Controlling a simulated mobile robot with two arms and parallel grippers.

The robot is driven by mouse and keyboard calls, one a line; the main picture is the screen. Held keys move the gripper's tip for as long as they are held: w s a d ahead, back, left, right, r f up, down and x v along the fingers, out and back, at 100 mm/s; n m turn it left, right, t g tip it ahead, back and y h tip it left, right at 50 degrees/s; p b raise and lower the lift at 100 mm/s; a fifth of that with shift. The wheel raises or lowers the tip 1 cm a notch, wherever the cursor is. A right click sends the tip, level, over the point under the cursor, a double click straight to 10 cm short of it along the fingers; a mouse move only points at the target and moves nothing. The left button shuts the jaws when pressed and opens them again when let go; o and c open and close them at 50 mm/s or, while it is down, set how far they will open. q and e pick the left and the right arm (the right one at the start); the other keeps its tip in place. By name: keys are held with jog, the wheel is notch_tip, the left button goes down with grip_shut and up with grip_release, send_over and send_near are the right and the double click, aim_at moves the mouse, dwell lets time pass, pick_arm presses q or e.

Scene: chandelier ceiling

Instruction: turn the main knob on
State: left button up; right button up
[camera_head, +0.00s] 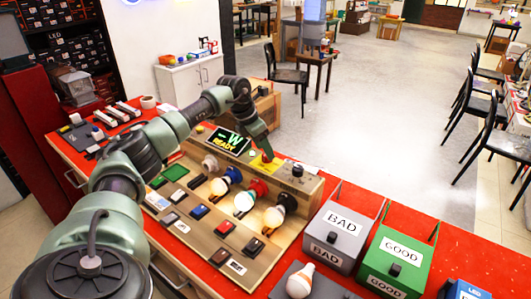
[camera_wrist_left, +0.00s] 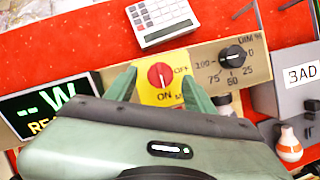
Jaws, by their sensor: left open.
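The main knob (camera_wrist_left: 160,75) is a red dial on a yellow plate (camera_wrist_left: 150,96), with OFF printed to its right and ON below it in the left wrist view. A pale mark runs roughly up and down on the dial. My left gripper (camera_wrist_left: 159,77) is open, with one green finger on each side of the knob; I cannot tell whether they touch it. In the head view my left gripper (camera_head: 267,154) is over the yellow plate (camera_head: 259,166) and hides the knob. My right gripper is not in view.
A lit "--W READY" display (camera_head: 229,141) is left of the plate, and a black dimmer knob (camera_wrist_left: 232,56) is right of it. Several bulbs (camera_head: 245,201) stand in front on the wooden panel. The BAD box (camera_head: 339,231) and GOOD box (camera_head: 400,256) stand right. A calculator (camera_wrist_left: 162,20) lies behind.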

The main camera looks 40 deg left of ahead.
pick_arm(q)
jog(key=v, duration=0.5)
jog(key=shift+s+r+b, duration=0.1)
jog(key=shift+r+b, duration=0.15)
jog(key=shift+b, duration=0.1)
